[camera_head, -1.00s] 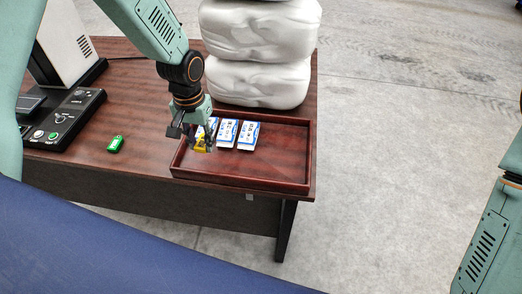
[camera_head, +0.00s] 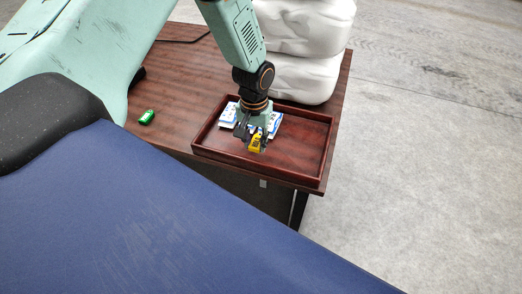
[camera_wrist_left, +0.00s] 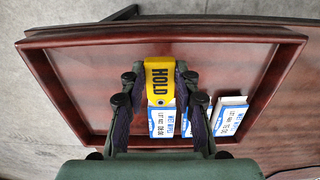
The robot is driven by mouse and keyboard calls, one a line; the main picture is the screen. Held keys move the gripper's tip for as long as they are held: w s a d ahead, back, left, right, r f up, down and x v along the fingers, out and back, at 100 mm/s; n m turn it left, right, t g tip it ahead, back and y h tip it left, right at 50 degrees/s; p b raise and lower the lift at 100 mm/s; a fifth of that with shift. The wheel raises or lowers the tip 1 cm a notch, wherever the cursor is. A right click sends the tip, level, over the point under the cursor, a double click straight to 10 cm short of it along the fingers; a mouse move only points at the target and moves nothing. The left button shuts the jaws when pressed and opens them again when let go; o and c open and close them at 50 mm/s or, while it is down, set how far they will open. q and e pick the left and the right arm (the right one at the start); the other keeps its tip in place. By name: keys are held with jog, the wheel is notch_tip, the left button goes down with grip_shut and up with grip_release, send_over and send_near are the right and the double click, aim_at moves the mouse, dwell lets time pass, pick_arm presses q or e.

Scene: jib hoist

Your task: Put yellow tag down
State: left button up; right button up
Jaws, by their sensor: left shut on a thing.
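The yellow tag (camera_head: 256,143), marked "HOLD", is between the fingers of my left gripper (camera_head: 250,137), which is shut on it. In the left wrist view the tag (camera_wrist_left: 160,82) sits between the two fingers of the gripper (camera_wrist_left: 160,90). The gripper is over the dark red wooden tray (camera_head: 318,165), in front of the white-and-blue cards. I cannot tell how high the tag is above the tray floor. My right gripper is not in view.
White-and-blue cards (camera_head: 228,115) lie in the tray, partly hidden by my gripper. White stacked bulky shapes (camera_head: 300,75) stand behind the tray. The tray's right part is clear.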

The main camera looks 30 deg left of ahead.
pick_arm(q)
jog(key=shift+a+f, duration=0.25)
jog(key=shift+f, duration=0.6)
jog(key=f, duration=0.3)
jog(key=shift+d+f+b, duration=0.25)
jog(key=shift+b, duration=0.05)
jog(key=shift+a, duration=0.1)
jog(key=shift+f, duration=0.15)
jog(key=o, duration=1)
